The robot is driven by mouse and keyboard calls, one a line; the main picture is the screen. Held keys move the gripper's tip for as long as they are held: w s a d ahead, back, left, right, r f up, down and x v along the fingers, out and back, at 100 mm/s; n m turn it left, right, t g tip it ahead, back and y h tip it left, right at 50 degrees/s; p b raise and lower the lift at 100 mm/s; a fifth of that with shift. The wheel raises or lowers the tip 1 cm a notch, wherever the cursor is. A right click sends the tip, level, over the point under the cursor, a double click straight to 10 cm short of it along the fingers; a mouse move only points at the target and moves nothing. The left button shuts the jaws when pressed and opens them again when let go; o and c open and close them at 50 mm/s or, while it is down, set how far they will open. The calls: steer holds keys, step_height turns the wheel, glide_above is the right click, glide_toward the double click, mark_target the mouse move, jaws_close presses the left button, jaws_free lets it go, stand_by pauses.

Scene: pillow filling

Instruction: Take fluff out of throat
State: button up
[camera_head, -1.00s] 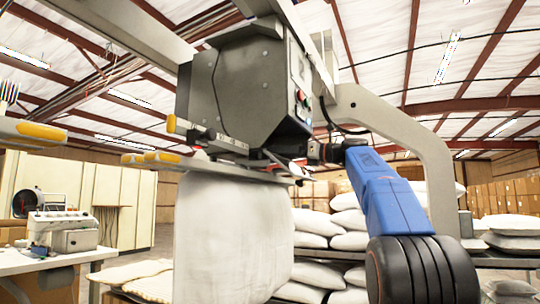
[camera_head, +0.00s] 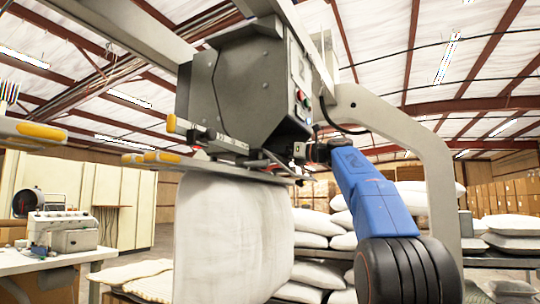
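The grey filling machine (camera_head: 250,90) hangs in the middle of the view, with red and green buttons on its right side. A white pillow case (camera_head: 232,235) hangs below its flat plate. The throat opening and any fluff in it are hidden from this side. My blue arm reaches up from the lower right, and my gripper (camera_head: 298,153) is at the machine's lower right edge, just above the plate and the pillow's top. Its fingers are small and partly hidden by the machine, so I cannot tell whether they are open or hold anything.
A curved grey frame (camera_head: 420,150) arches behind my arm. Stacked white pillows (camera_head: 318,240) lie on shelves behind. Yellow-tipped bars (camera_head: 40,131) jut in from the left. Cardboard boxes (camera_head: 505,195) are at the far right.

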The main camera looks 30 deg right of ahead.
steer(key=c, duration=0.9)
steer(key=shift+o, duration=0.2)
steer(key=shift+r, duration=0.3)
steer(key=shift+f, duration=0.3)
steer(key=shift+v, duration=1.45)
steer(key=shift+c, duration=0.4)
steer(key=shift+v, duration=0.8)
steer(key=shift+c, duration=1.3)
steer(key=shift+v, duration=6.25)
steer(key=shift+c, duration=0.2)
